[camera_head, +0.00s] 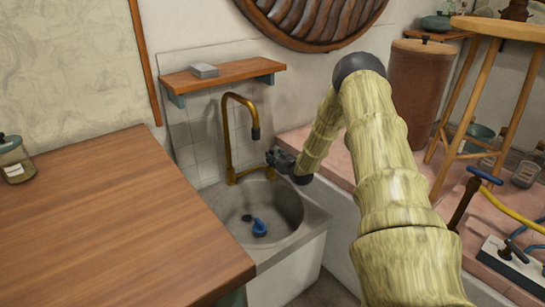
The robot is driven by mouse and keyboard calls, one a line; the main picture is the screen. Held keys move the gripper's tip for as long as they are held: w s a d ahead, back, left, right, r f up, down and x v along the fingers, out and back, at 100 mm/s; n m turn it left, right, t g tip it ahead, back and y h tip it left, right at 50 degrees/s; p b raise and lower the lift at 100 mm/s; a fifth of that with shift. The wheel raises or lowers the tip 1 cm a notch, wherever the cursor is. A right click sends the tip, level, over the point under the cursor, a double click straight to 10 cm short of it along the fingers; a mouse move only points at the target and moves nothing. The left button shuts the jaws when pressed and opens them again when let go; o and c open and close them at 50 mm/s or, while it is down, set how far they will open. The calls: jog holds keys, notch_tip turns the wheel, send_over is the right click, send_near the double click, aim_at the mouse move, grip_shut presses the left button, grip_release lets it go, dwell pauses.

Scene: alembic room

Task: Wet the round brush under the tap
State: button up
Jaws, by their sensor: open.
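A brass tap (228,130) with a curved neck and dark spout end stands at the back of a grey stone sink (310,222). A small blue object (259,227) lies in the basin beside the dark drain; it may be the round brush, but it is too small to be sure. My gripper (270,158) is open, at the right of the tap, a little below the spout end and above the basin's back rim. It appears empty and apart from the blue object. No water is visible.
A wooden counter (110,220) borders the sink on the left, with a glass jar (14,160) on it. A wooden shelf (225,75) with a grey block (205,70) hangs above the tap. A pink tiled ledge (340,165) and wooden stool (505,95) are right.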

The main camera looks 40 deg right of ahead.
jog(key=v, duration=0.7)
jog(key=shift+s, duration=0.35)
jog(key=shift+a, duration=0.1)
